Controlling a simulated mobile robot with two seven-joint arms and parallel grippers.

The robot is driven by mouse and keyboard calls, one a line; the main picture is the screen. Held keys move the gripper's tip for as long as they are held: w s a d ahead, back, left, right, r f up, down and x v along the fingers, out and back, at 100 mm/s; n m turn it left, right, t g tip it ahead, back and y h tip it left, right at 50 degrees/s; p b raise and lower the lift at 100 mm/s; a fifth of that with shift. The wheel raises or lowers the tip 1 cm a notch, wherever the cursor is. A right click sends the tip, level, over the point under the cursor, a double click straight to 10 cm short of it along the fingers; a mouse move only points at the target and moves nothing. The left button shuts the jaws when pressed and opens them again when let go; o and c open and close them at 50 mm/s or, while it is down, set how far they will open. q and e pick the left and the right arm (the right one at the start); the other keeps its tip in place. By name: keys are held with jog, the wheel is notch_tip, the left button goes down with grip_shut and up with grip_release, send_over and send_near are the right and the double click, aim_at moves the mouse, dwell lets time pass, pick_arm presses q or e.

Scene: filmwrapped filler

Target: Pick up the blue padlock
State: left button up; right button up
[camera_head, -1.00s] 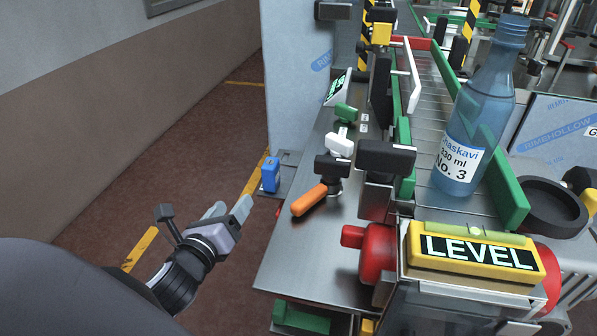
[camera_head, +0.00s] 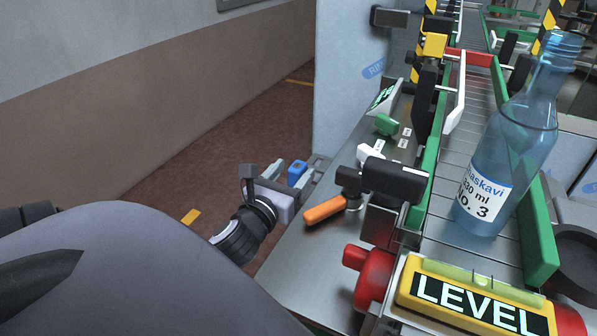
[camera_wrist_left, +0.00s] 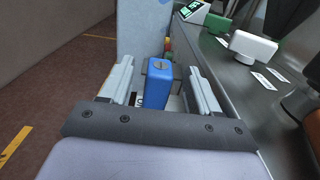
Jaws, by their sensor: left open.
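The blue padlock (camera_head: 297,172) is at the left edge of the metal bench, partly hidden behind my left gripper in the head view. My left gripper (camera_head: 294,174) is open, with its fingers pointing at the padlock. In the left wrist view the padlock (camera_wrist_left: 157,88) stands upright between the two open fingers (camera_wrist_left: 160,86), with a gap visible on each side. Its lower part is hidden behind the gripper's body. My right gripper is not in view.
A blue bottle (camera_head: 505,150) stands on the roller conveyor. Floor is clear at left.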

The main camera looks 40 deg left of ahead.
aim_at(302, 162)
pick_arm(q)
jog(key=shift+x, duration=2.35)
jog(key=shift+f, duration=0.1)
jog(key=c, duration=1.1)
